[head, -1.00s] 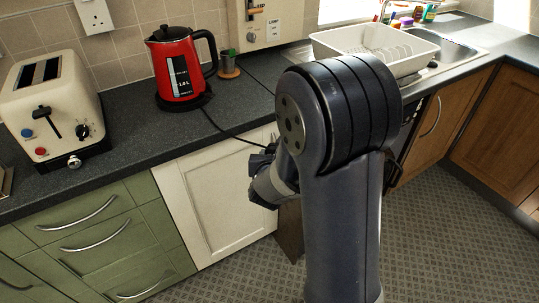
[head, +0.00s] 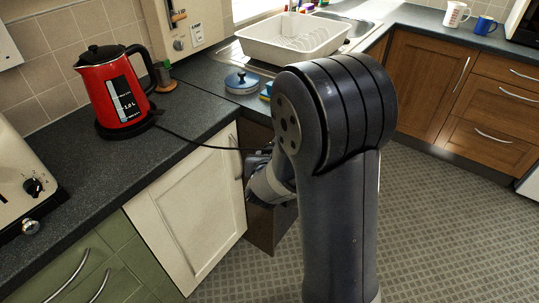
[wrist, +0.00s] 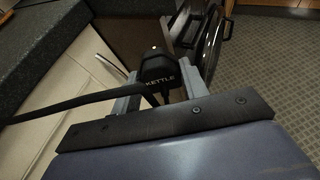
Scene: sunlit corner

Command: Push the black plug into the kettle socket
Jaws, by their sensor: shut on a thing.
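The black plug (wrist: 155,70), marked KETTLE, is between the fingers of my gripper (wrist: 158,88) in the wrist view. My gripper is shut on it. In the head view my gripper (head: 258,165) is in front of the counter, below its top, and my arm partly hides it; the plug cannot be made out there. A black cord (head: 195,143) runs from the red kettle (head: 118,97) on the counter towards my gripper, and the cord (wrist: 75,102) also crosses the left of the wrist view. I cannot make out a socket marked for the kettle.
A wall panel (head: 207,15) with a LAMP label stands behind the counter (head: 85,170). A cream toaster (head: 22,185) is at the left. A blue-lidded pot (head: 242,82) and a white dish rack (head: 275,45) are further right. The patterned floor (head: 440,220) is clear at right.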

